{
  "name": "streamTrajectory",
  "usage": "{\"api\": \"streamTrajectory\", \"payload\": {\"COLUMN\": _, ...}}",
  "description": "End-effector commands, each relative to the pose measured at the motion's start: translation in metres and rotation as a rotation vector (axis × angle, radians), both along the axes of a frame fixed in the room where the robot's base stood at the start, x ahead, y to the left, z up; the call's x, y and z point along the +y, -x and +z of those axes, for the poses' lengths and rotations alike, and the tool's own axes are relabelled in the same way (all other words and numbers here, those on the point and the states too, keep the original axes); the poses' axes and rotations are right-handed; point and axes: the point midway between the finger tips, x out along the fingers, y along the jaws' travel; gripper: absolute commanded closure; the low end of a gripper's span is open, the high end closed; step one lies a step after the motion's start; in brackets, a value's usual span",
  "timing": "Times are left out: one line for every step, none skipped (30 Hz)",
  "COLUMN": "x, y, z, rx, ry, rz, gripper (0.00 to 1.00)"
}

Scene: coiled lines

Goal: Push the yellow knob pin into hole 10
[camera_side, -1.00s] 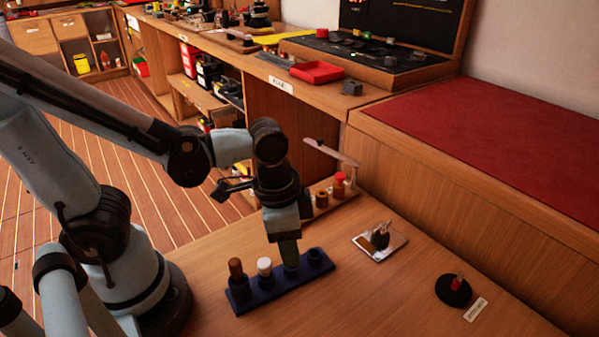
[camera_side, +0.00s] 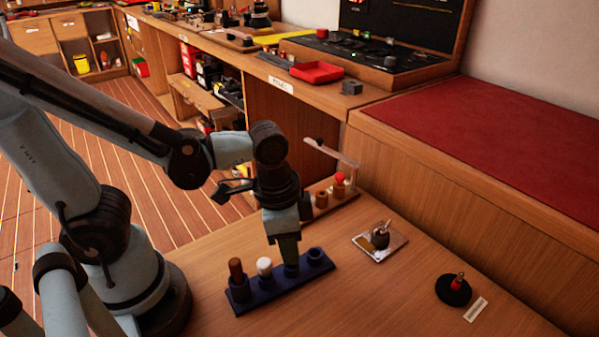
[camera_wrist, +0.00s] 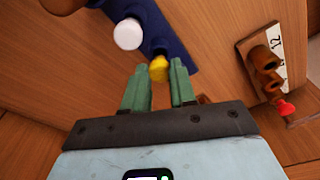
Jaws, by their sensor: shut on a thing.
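My gripper (camera_side: 289,262) points down over the dark blue rack (camera_side: 245,306), above its third socket (camera_side: 291,270) from the left. In the wrist view the green fingertips (camera_wrist: 159,76) are shut on the yellow knob pin (camera_wrist: 158,68), which shows between them. In the side view the fingers hide this pin. How deep the pin sits in the socket cannot be seen. The blue rack also shows in the wrist view (camera_wrist: 172,35). I cannot read which hole is number 10.
In the same rack stand a brown pin (camera_side: 236,270) and a white pin (camera_side: 264,266); the right-hand socket (camera_side: 315,255) looks empty. A wooden rack (camera_side: 345,199) with a red-topped pin (camera_side: 340,179) stands behind. A small plate (camera_side: 393,247) and a black disc (camera_side: 440,289) lie right.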

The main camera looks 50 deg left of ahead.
Motion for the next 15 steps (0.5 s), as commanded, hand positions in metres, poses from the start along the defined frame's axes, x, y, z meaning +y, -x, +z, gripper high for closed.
{"api": "streamTrajectory", "payload": {"x": 0.0000, "y": 0.0003, "z": 0.0012, "rx": 0.000, "ry": 0.000, "rz": 0.000, "gripper": 1.00}}
{"api": "streamTrajectory", "payload": {"x": 0.0000, "y": 0.0002, "z": 0.0019, "rx": 0.000, "ry": 0.000, "rz": 0.000, "gripper": 1.00}}
{"api": "streamTrajectory", "payload": {"x": 0.0001, "y": 0.0001, "z": 0.0030, "rx": 0.000, "ry": 0.000, "rz": 0.000, "gripper": 1.00}}
{"api": "streamTrajectory", "payload": {"x": 0.0000, "y": 0.0001, "z": 0.0038, "rx": 0.000, "ry": 0.000, "rz": 0.000, "gripper": 1.00}}
{"api": "streamTrajectory", "payload": {"x": 0.0000, "y": 0.0000, "z": 0.0045, "rx": 0.000, "ry": 0.000, "rz": 0.000, "gripper": 1.00}}
{"api": "streamTrajectory", "payload": {"x": 0.0001, "y": 0.0001, "z": 0.0052, "rx": 0.000, "ry": 0.000, "rz": 0.000, "gripper": 1.00}}
{"api": "streamTrajectory", "payload": {"x": 0.0000, "y": 0.0001, "z": 0.0056, "rx": 0.000, "ry": 0.000, "rz": 0.000, "gripper": 1.00}}
{"api": "streamTrajectory", "payload": {"x": 0.0001, "y": 0.0001, "z": 0.0058, "rx": 0.000, "ry": 0.000, "rz": 0.000, "gripper": 1.00}}
{"api": "streamTrajectory", "payload": {"x": 0.0001, "y": 0.0001, "z": 0.0060, "rx": 0.000, "ry": 0.000, "rz": 0.000, "gripper": 1.00}}
{"api": "streamTrajectory", "payload": {"x": 0.0001, "y": 0.0001, "z": 0.0060, "rx": 0.000, "ry": 0.000, "rz": 0.000, "gripper": 1.00}}
{"api": "streamTrajectory", "payload": {"x": 0.0001, "y": 0.0001, "z": 0.0060, "rx": 0.000, "ry": 0.000, "rz": 0.000, "gripper": 1.00}}
{"api": "streamTrajectory", "payload": {"x": 0.0001, "y": 0.0001, "z": 0.0059, "rx": 0.000, "ry": 0.000, "rz": 0.000, "gripper": 1.00}}
{"api": "streamTrajectory", "payload": {"x": 0.0001, "y": 0.0001, "z": 0.0059, "rx": 0.000, "ry": 0.000, "rz": 0.000, "gripper": 1.00}}
{"api": "streamTrajectory", "payload": {"x": 0.0000, "y": 0.0000, "z": 0.0059, "rx": 0.000, "ry": 0.000, "rz": 0.000, "gripper": 1.00}}
{"api": "streamTrajectory", "payload": {"x": 0.0000, "y": 0.0000, "z": 0.0060, "rx": 0.000, "ry": 0.000, "rz": 0.000, "gripper": 1.00}}
